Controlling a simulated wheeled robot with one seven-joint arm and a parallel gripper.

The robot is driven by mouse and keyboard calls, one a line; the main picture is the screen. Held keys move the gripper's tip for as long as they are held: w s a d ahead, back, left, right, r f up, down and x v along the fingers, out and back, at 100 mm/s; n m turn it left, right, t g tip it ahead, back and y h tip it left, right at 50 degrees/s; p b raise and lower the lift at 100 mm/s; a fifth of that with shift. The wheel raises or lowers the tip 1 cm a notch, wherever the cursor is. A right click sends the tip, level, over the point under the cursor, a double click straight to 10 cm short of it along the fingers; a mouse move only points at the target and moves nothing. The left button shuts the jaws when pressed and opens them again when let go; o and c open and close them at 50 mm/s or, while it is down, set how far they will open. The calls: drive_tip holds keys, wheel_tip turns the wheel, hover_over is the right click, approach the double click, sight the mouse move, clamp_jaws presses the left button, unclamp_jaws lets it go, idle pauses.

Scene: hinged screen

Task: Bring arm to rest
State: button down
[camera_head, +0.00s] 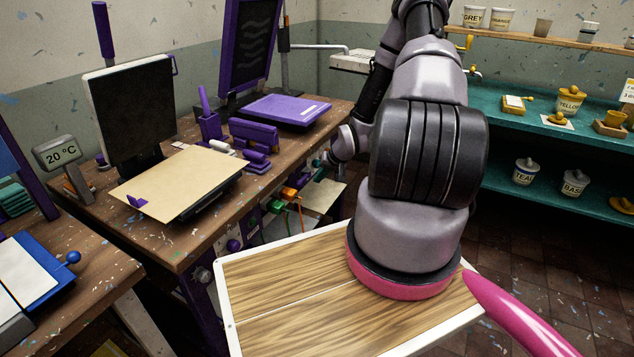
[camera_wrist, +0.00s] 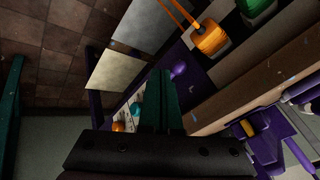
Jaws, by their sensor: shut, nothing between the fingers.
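My gripper (camera_head: 318,172) hangs beside the right edge of the wooden bench, small and partly dark in the head view. In the wrist view my gripper (camera_wrist: 160,80) shows its dark green fingers together, with nothing between them. My arm rises from the pink ring on my base, bends at the top and comes down toward the bench edge. A purple-framed screen (camera_head: 247,48) stands tilted up behind a purple slab (camera_head: 285,109) on the bench.
The wooden bench (camera_head: 165,235) also carries a dark screen (camera_head: 130,108) and a beige board (camera_head: 180,182). Orange (camera_wrist: 212,38) and green connectors sit close to my gripper. A teal shelf unit (camera_head: 550,125) with pots stands right. Tiled floor is open at lower right.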

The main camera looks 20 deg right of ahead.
drive_tip(key=s+r+h, duration=0.2)
drive_tip(key=s+r, duration=0.2)
drive_tip(key=r, duration=1.2)
drive_tip(key=s+r+h, duration=0.2)
drive_tip(key=s+r, duration=0.1)
drive_tip(key=r, duration=1.4)
drive_tip(key=s+a+r+y, duration=0.1)
drive_tip(key=s+a+r, duration=0.5)
drive_tip(key=s+r, duration=0.3)
drive_tip(key=s+a+r+y, duration=0.2)
drive_tip(key=s+a+r, duration=0.4)
drive_tip(key=s+r, duration=0.4)
drive_tip(key=shift+s+a+r+t, duration=0.15)
drive_tip(key=shift+s+a+t, duration=0.25)
drive_tip(key=shift+s, duration=0.35)
